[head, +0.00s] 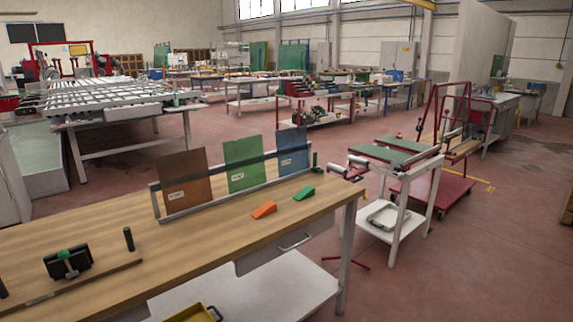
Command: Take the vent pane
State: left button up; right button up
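Three panes stand upright in a metal rack (286,181) on the wooden workbench: a brown pane (186,177) at the left, a green pane (244,158) in the middle and a blue pane (293,146) at the right. Each carries a small white label, too small to read surely, so I cannot tell which one is the vent pane. The rack's dark rail crosses the panes. Neither of my grippers is in view.
On the workbench (190,238), an orange wedge (264,209) and a green wedge (304,193) lie before the rack. A black device with a green knob (67,262) sits at the left. A white cart (395,205) stands to the right.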

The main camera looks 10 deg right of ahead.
aim_at(245, 160)
jog(key=l+u, duration=0.1)
jog(key=u, duration=0.8)
jog(key=i+l+u, duration=0.2)
jog(key=l+u, duration=0.2)
jog(key=l, duration=0.25)
jog(key=l+u, duration=0.4)
jog(key=l, duration=0.25)
jog(key=l+u, duration=0.4)
jog(key=l, duration=0.35)
